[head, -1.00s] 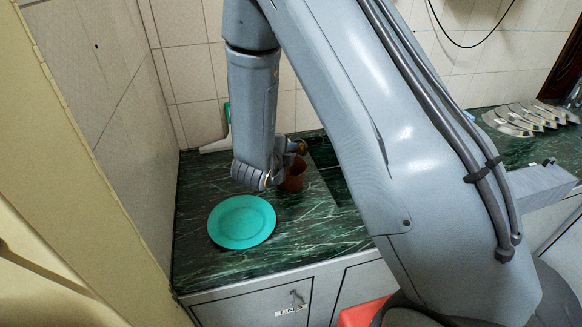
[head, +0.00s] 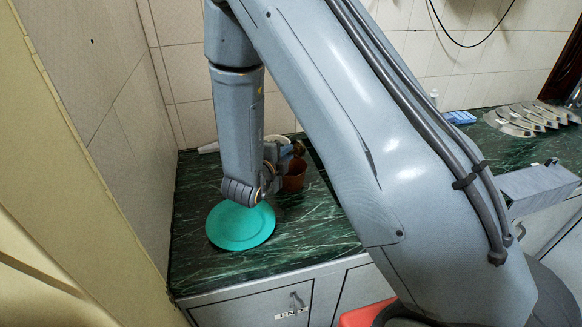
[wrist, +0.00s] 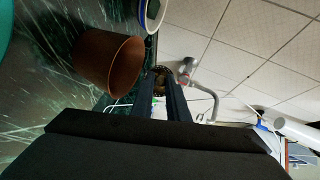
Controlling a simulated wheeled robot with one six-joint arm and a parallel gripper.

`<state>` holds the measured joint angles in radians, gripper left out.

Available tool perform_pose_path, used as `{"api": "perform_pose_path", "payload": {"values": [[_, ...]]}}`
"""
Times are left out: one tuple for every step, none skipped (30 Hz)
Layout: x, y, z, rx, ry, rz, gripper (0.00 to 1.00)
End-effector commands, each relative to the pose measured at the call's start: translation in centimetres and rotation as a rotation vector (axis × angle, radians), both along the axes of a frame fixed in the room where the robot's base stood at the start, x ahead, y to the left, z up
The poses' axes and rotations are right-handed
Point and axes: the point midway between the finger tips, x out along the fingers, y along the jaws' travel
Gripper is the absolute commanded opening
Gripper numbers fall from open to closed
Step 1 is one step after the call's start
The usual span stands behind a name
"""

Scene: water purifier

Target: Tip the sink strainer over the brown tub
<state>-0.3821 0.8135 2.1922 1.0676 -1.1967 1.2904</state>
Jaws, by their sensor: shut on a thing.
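The brown tub (head: 294,182) stands upright on the dark green counter, right of and behind the teal plate. In the wrist view the tub (wrist: 100,60) lies left of my fingertips, with its open mouth facing them. My gripper (wrist: 166,84) is shut on the sink strainer (wrist: 161,78), a small dark, brownish round piece at the fingertips. In the head view the strainer (head: 299,149) shows small, above and slightly right of the tub. My gripper (head: 286,152) is partly hidden by my wrist there. What the strainer holds cannot be seen.
The teal plate (head: 240,227) lies in front of the tub. A white round container (head: 277,139) stands behind, partly hidden; its blue rim shows in the wrist view (wrist: 153,14). Several metal pieces (head: 530,117) lie far right. A wall closes the left side.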

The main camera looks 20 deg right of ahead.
Motion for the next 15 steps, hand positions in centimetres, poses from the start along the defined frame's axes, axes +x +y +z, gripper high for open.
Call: {"api": "perform_pose_path", "payload": {"values": [[-0.04, 0.13, -0.12, -0.006, -0.003, 0.001, 0.00], [-0.07, 0.18, -0.15, -0.009, -0.005, 0.001, 0.00], [-0.11, 0.24, -0.18, -0.013, -0.007, 0.000, 0.00], [-0.14, 0.28, -0.19, -0.017, -0.009, 0.000, 0.00], [-0.17, 0.31, -0.19, -0.021, -0.012, 0.000, 0.00], [-0.21, 0.36, -0.19, -0.025, -0.015, 0.000, 0.00], [-0.23, 0.39, -0.20, -0.029, -0.017, 0.000, 0.00], [-0.26, 0.44, -0.22, -0.032, -0.018, 0.000, 0.00], [-0.30, 0.50, -0.26, -0.037, -0.021, 0.000, 0.00], [-0.32, 0.55, -0.27, -0.040, -0.023, 0.000, 0.00], [-0.36, 0.61, -0.27, -0.044, -0.025, 0.000, 0.00], [-0.39, 0.68, -0.28, -0.049, -0.029, 0.001, 0.00], [-0.39, 0.69, -0.31, -0.053, -0.030, 0.000, 0.00], [-0.38, 0.70, -0.34, -0.056, -0.032, 0.000, 0.00], [-0.39, 0.72, -0.39, -0.060, -0.035, 0.000, 0.00]]}}
